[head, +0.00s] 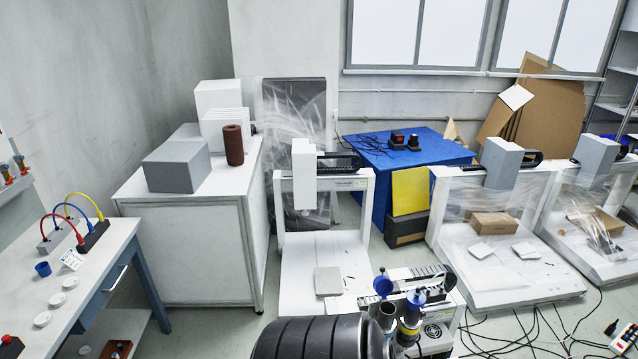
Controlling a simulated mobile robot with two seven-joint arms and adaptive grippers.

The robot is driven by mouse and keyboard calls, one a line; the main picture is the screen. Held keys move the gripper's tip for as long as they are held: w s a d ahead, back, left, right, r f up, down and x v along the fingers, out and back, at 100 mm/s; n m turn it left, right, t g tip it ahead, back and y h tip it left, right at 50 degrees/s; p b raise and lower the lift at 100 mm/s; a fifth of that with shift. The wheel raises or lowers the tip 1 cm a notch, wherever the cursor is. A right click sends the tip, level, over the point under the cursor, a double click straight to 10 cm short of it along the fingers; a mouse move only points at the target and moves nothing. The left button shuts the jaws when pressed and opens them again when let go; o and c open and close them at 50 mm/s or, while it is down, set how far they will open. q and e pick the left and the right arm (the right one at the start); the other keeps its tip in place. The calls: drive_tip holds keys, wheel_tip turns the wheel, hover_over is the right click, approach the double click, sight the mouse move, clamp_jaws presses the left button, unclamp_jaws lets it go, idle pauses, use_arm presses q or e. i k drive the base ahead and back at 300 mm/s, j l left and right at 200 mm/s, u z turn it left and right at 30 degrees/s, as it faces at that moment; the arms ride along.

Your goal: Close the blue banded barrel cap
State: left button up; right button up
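Two small barrels stand close together at the bottom centre of the head view, beside a white and grey device. The left barrel (387,316) is grey with a dark, open-looking top, and a blue cap (383,286) stands tilted up above it. The right barrel (409,331) shows yellow, and a second blue cap (415,298) stands tilted up above it. The barrels are too small and partly hidden to tell which carries a blue band. Neither of my grippers is in view.
A large black ribbed shape (310,338) covers the bottom centre, left of the barrels. The white gantry machine (284,215) stands behind them. A white device (436,338) is at their right. Cables (530,330) lie on the floor at the right.

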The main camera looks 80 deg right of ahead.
sight(383, 286)
drive_tip(key=z, duration=3.15)
drive_tip(key=j, duration=0.55)
drive_tip(key=i+j+z, duration=0.1)
drive_tip(key=j, duration=0.45)
